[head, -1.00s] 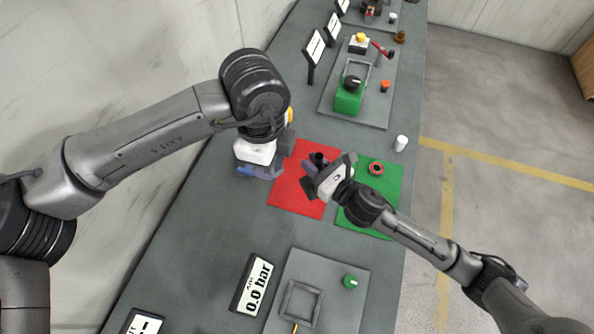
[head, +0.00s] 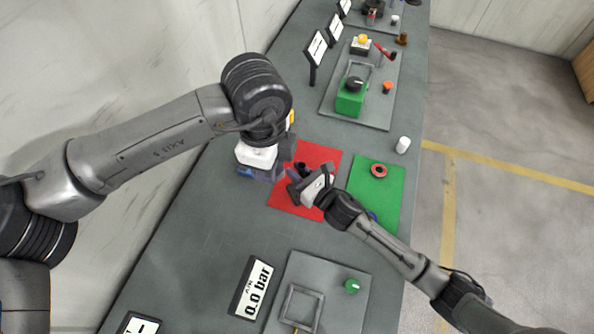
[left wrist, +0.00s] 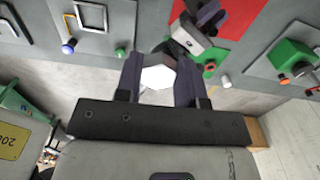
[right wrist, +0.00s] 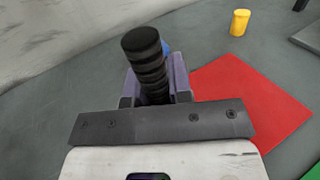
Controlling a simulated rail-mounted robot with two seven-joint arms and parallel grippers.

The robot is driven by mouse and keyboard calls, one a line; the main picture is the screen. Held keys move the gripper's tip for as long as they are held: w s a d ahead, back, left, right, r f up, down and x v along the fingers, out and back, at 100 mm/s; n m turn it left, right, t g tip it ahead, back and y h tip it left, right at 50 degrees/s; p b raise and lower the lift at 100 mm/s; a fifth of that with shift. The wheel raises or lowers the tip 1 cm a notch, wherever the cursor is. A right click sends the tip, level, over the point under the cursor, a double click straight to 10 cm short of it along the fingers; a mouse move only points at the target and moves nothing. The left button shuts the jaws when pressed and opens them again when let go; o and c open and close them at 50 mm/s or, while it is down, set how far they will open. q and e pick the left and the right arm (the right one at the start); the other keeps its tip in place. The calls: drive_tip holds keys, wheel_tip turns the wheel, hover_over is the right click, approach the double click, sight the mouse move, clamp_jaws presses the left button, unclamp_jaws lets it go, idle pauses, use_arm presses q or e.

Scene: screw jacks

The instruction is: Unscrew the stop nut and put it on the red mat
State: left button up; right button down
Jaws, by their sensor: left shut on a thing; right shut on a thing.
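The red mat (head: 320,153) lies on the bench in front of my grippers. My left gripper (head: 262,172) is at its left edge. In the left wrist view its fingers are shut on a white faceted piece (left wrist: 158,77). My right gripper (head: 302,184) is over the red mat, shut on a black ribbed upright piece (right wrist: 146,60), with a bit of blue behind it. The black piece's lower part is hidden by the gripper. I cannot tell for sure which held piece is the stop nut.
A green mat (head: 390,182) to the right carries a red ring (head: 379,170) and a partly hidden blue thing (head: 372,215). A white cylinder (head: 403,145) stands near the bench edge. A yellow cylinder (right wrist: 240,22) stands beyond the red mat. Plates with fixtures are ahead and nearer.

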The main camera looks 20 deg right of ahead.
drive_tip(key=shift+w, duration=0.1)
idle(0.3)
drive_tip(key=c, duration=1)
unclamp_jaws()
drive_tip(key=shift+f, duration=0.1)
drive_tip(key=shift+c, duration=0.2)
